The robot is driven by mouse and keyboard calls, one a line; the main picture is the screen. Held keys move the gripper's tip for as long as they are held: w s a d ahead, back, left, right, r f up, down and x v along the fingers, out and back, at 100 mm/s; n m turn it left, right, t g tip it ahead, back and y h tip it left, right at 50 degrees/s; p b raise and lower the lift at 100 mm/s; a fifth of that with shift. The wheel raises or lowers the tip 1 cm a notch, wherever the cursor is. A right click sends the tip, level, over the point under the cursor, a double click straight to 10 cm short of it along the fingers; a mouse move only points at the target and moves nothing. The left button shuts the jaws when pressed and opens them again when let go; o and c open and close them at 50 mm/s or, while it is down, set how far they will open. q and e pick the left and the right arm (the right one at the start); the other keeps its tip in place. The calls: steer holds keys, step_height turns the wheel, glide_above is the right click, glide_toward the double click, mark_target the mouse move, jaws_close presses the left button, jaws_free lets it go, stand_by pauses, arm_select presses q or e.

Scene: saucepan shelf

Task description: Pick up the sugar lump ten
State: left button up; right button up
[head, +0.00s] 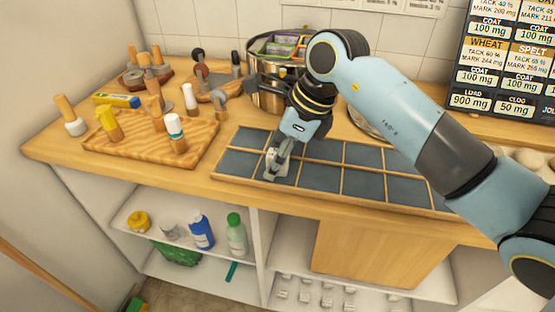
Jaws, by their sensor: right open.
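My right gripper (271,172) is over the left part of the dark grid tray (319,178) on the counter. It points down, its jaws are open, and I see nothing between them. Several small white lumps (328,301) sit in rows on the low shelf at the bottom of the head view. They may be sugar lumps, but their marks are too small to tell which one is ten. My left gripper is not in view.
A wooden board (150,137) with several pegs stands left of the tray. A steel saucepan (268,92) holding coloured packets is behind it. Bottles, including a blue one (201,230) and a green-capped one (237,236), stand on the shelf below. A wooden panel (375,255) covers part of the shelving.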

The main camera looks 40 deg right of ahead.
steer(key=shift+c, duration=0.2)
jaws_close()
steer(key=shift+r, duration=0.2)
steer(key=shift+r, duration=0.3)
steer(key=v, duration=0.3)
steer(key=shift+w+a+r+b, duration=0.1)
steer(key=shift+a+r+b, duration=0.15)
steer(key=shift+r+b, duration=0.1)
steer(key=s+r, duration=0.6)
steer(key=s, duration=0.5)
steer(key=shift+d+r, duration=0.3)
steer(key=shift+d, duration=0.2)
